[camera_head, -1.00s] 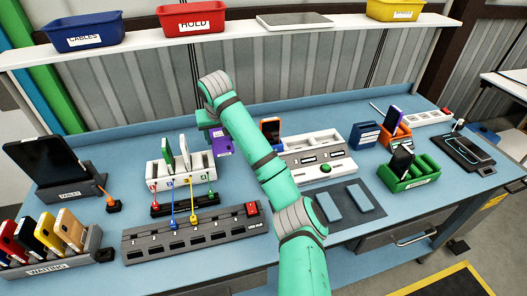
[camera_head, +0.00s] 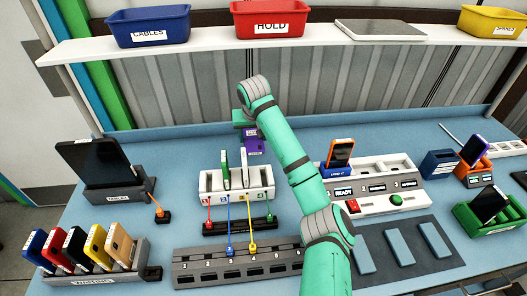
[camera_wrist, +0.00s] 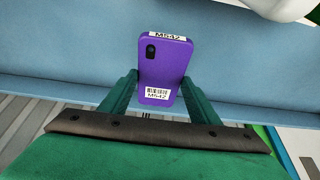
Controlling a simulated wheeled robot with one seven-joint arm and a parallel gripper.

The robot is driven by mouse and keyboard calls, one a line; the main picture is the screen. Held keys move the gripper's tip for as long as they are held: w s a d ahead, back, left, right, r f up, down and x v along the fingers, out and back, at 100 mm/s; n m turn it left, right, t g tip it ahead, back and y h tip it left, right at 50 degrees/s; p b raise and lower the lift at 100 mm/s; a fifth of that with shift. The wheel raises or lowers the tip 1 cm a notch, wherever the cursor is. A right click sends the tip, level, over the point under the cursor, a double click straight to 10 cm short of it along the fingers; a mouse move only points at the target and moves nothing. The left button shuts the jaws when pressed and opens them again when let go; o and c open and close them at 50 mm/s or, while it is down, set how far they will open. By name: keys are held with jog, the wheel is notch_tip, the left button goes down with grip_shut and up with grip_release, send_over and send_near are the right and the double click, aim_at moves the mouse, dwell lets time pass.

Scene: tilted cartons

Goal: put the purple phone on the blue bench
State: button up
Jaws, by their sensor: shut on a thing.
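My gripper (camera_wrist: 163,92) is shut on the purple phone (camera_wrist: 165,65), whose back, camera lens and M542 labels face the wrist camera. In the head view the purple phone (camera_head: 253,144) hangs below my green gripper (camera_head: 246,128), behind the white rack and above the back of the bench. The blue bench (camera_head: 90,220) is the wide table top that bears the racks and docks. It fills the background behind the phone in the wrist view (camera_wrist: 60,65).
A white rack (camera_head: 208,186) holding slim phones stands just in front of the held phone. A white charging station (camera_head: 400,165) with an orange phone is to the right. The tablet stand (camera_head: 115,196) is at left.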

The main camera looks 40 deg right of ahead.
aim_at(254, 157)
jog(key=shift+f, duration=3.25)
jog(key=shift+f, duration=0.1)
jog(key=o, duration=1.3)
jog(key=v, duration=1.2)
jog(key=shift+s+a, duration=0.1)
